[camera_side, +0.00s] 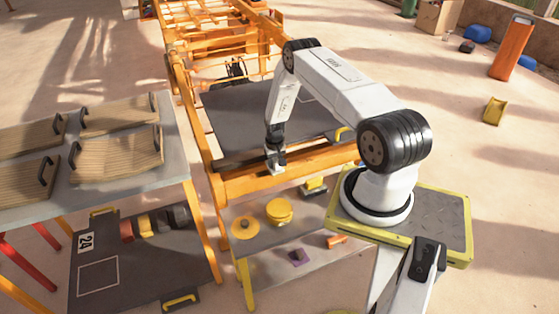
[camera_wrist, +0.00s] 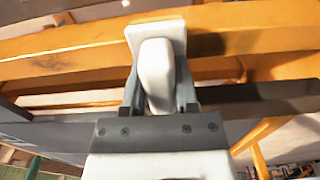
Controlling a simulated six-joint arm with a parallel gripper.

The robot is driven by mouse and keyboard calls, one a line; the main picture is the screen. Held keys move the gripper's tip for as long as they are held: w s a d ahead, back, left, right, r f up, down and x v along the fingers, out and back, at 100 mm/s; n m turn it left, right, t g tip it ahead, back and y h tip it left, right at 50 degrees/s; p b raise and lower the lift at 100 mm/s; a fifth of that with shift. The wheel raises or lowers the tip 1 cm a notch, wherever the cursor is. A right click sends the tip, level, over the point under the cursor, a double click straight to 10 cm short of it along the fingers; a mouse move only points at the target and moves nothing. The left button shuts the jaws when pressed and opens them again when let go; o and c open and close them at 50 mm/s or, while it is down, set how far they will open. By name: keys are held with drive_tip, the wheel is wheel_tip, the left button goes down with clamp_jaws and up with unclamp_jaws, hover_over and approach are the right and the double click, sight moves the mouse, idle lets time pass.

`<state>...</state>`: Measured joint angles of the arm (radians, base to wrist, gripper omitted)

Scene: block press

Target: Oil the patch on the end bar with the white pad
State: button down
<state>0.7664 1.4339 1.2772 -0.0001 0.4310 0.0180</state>
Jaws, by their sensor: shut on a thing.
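My gripper (camera_wrist: 158,103) is shut on the handle of the white pad (camera_wrist: 134,34). In the side view my gripper (camera_side: 275,150) points down at the orange end bar (camera_side: 315,163), left of its middle. The end bar (camera_wrist: 285,22) runs across the wrist view behind the pad. A dull, smudged patch (camera_wrist: 62,61) shows on the bar, left of the pad, with a gap between them. The pad is at the bar's face; I cannot tell whether it touches. A dark shadow lies on the bar just right of the pad.
A low table (camera_side: 262,262) in front of the bar holds a yellow tin (camera_side: 279,210), a yellow lid (camera_side: 246,227), a yellow-and-dark block (camera_side: 314,187) and an orange piece (camera_side: 337,241). A table with handled wooden boards (camera_side: 118,153) stands left. A dark plate (camera_side: 240,120) lies behind the bar.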

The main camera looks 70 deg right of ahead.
drive_tip(key=shift+w+a, duration=3.5)
drive_tip(key=shift+a, duration=0.05)
drive_tip(key=shift+w+a+r, duration=0.15)
drive_tip(key=shift+w, duration=0.05)
wheel_tip(320, 180, up, 8)
drive_tip(key=shift+s+f, duration=0.2)
